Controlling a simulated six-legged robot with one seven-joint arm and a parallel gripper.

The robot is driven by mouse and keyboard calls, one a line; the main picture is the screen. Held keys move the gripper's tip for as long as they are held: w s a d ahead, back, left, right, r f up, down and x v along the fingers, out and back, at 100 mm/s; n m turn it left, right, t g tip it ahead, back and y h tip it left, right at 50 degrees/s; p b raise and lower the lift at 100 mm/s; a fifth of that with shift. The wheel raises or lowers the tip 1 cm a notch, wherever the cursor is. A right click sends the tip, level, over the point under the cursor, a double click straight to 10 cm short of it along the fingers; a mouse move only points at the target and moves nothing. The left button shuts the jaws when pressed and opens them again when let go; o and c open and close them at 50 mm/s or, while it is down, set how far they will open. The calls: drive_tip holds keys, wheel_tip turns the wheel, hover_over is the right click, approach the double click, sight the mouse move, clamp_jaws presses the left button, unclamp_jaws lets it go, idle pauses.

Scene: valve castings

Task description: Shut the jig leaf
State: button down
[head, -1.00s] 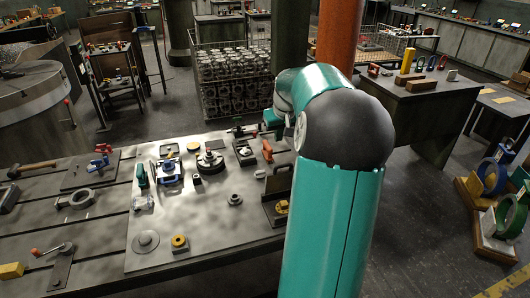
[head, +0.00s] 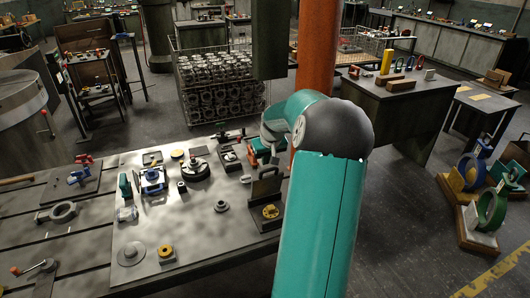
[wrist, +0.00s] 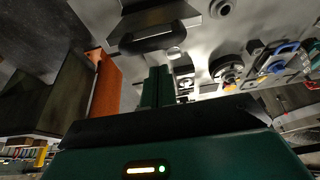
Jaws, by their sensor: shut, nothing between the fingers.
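The jig (head: 283,217) sits at the right end of the bench plate, with a yellow round part (head: 270,211) on its base. Its dark leaf (head: 266,187) stands raised, roughly upright, behind that part. In the wrist view a dark plate with a bar handle (wrist: 152,39), seemingly the leaf, shows above my fingers. My gripper (wrist: 160,86) is shut and empty, its green fingers together. In the head view the wrist end of my arm is beyond the leaf, partly hidden by my own arm. I cannot tell whether the fingers touch the leaf; they look apart from it.
A blue vise-like fixture (head: 152,178), a dark round fixture (head: 195,170) and a small grey flanged part (head: 221,206) stand left of the jig. An orange-red post (head: 312,60) and a wire crate of castings (head: 222,112) stand behind the bench. The plate's front middle is fairly clear.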

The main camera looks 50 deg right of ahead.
drive_tip(key=shift+s+a, duration=0.5)
drive_tip(key=shift+s, duration=0.4)
drive_tip(key=shift+w, duration=0.15)
